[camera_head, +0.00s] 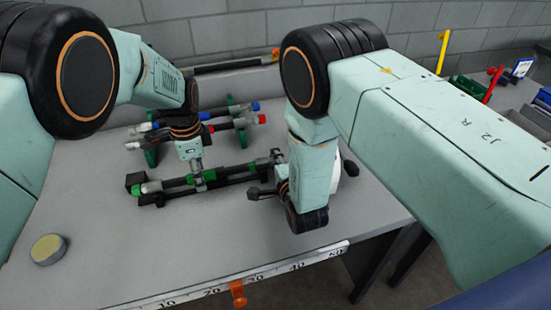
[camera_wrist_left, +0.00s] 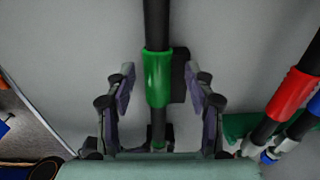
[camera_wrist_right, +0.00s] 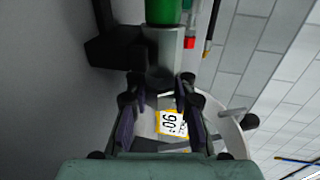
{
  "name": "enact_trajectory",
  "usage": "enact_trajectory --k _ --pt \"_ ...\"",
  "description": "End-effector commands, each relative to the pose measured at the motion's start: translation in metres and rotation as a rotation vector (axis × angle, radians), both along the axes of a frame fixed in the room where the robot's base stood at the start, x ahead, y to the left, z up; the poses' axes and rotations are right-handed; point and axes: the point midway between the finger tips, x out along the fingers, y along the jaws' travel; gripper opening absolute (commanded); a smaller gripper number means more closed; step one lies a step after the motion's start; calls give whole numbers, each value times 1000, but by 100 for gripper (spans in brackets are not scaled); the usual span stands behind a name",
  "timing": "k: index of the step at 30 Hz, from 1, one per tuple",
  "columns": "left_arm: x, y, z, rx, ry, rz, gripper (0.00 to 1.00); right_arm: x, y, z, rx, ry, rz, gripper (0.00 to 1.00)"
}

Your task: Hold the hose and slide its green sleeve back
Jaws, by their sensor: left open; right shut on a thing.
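The black hose (camera_head: 231,172) lies along a dark holder on the grey table; it runs upright through the left wrist view (camera_wrist_left: 157,25). Its green sleeve (camera_wrist_left: 158,78) sits around it between the fingers of my left gripper (camera_wrist_left: 161,92). That gripper is open, with a finger on each side and visible gaps to the sleeve; in the head view it hangs over the hose (camera_head: 197,170). My right gripper (camera_wrist_right: 160,95) is shut on the grey end fitting (camera_wrist_right: 162,48) of the hose. A green band (camera_wrist_right: 163,12) shows beside that fitting. The fingertips' contact is partly hidden.
Behind lie other hoses with a blue collar (camera_head: 204,116) and a red collar (camera_wrist_left: 291,93) on green supports. A round yellow-topped tin (camera_head: 48,249) stands at the left front. A ruler strip (camera_head: 270,277) with an orange clamp (camera_head: 238,293) lines the front edge. The table's front middle is clear.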

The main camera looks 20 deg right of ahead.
Motion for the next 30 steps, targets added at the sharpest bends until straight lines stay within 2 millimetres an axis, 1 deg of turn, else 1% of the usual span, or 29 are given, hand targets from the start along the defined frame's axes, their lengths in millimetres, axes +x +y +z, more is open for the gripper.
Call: enact_trajectory --k 1,9,10,12,30 --pt "-1 8 0 1 1 3 54 -5 1 -6 0 19 3 0" --pt "-1 54 0 0 2 8 54 -5 0 -7 -1 19 2 0" --pt "-1 57 3 0 -1 5 54 -5 0 -7 -1 19 2 0" --pt "-1 54 18 1 -3 3 54 -5 0 -7 -1 20 2 0" --pt "-5 54 120 2 -1 5 54 -5 0 -7 -1 20 2 0"
